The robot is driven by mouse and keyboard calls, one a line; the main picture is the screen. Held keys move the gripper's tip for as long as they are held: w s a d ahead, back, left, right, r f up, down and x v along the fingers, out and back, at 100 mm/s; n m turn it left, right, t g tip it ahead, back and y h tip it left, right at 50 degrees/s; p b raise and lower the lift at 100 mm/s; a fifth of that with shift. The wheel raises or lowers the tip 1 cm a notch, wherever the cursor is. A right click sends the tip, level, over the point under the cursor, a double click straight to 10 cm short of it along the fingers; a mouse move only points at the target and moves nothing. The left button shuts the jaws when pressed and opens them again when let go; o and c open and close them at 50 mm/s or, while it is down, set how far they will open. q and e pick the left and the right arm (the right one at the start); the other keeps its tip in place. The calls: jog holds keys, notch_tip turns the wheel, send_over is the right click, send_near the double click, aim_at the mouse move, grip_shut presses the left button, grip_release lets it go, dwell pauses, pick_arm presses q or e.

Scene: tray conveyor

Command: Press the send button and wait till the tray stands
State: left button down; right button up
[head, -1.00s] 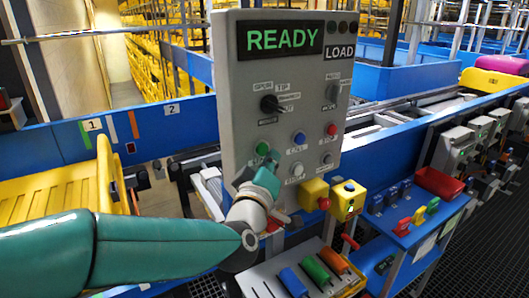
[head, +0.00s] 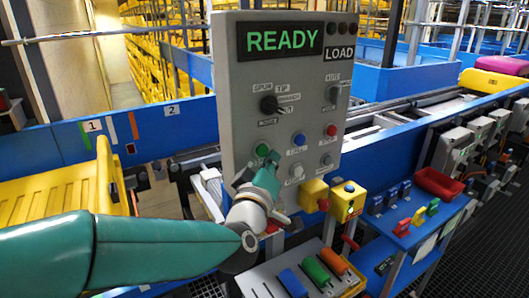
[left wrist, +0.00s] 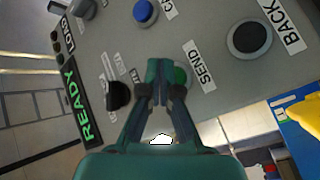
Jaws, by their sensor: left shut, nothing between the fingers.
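The grey control panel (head: 235,110) shows READY in green on its display (head: 280,40). The green send button (head: 262,149) is at its lower left; in the left wrist view the green button (left wrist: 181,76) shows beside the SEND label, partly hidden by a finger. My left gripper (head: 268,170) is shut and empty, its tips just in front of and below the button. In the left wrist view the closed fingertips (left wrist: 158,70) overlap the button's edge; I cannot tell if they touch it. A yellow tray (head: 50,195) stands at the left by mark 1. My right gripper is not in view.
Blue (head: 299,139), red (head: 332,130) and white (head: 297,172) buttons and black knobs (head: 271,104) crowd the panel. A yellow box with a red button (head: 315,194) and coloured handles (head: 316,270) sit below it. A blue-walled conveyor runs behind.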

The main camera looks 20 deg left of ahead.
pick_arm(q)
jog(key=shift+w+a, duration=0.1)
jog(key=shift+a, duration=0.05)
jog(key=shift+w+a, duration=0.15)
jog(key=shift+a, duration=0.05)
jog(key=shift+w+a+b, duration=0.35)
jog(key=shift+a+b, duration=0.05)
jog(key=shift+b, duration=0.15)
dwell(0.9)
jog(key=shift+r, duration=0.1)
jog(key=shift+s+d, duration=0.65)
jog(key=shift+d, duration=0.05)
